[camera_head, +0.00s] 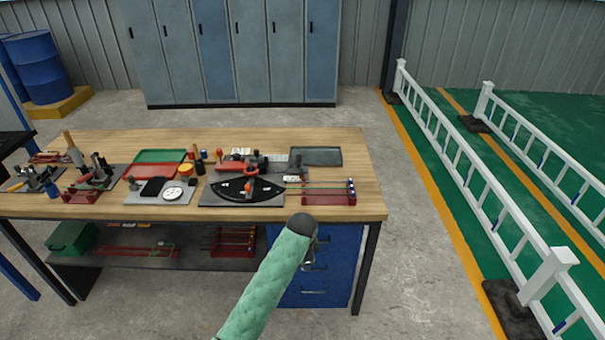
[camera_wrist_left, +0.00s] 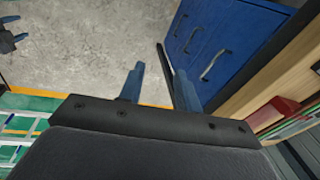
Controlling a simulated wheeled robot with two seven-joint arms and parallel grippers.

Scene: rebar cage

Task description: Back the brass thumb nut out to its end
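I cannot make out the brass thumb nut; on the bench it is too small or hidden to tell. A black fan-shaped plate with a red lever (camera_head: 247,189) lies near the bench's front edge. One of my arms, in a green padded sleeve, rises from the bottom of the head view and ends in front of the bench's right part; its fingers are not clear there. In the left wrist view my left gripper (camera_wrist_left: 159,83) shows two blue-grey fingers apart, with nothing between them, over the floor and beside the blue drawers. My right gripper is not in view.
The wooden bench (camera_head: 335,210) carries a red tray (camera_head: 150,169), a round white dial (camera_head: 172,193), a grey tray (camera_head: 317,156) and a red rack (camera_head: 330,192). Blue drawers (camera_head: 312,270) stand below. White railings (camera_head: 480,180) run at the right; the grey floor between is clear.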

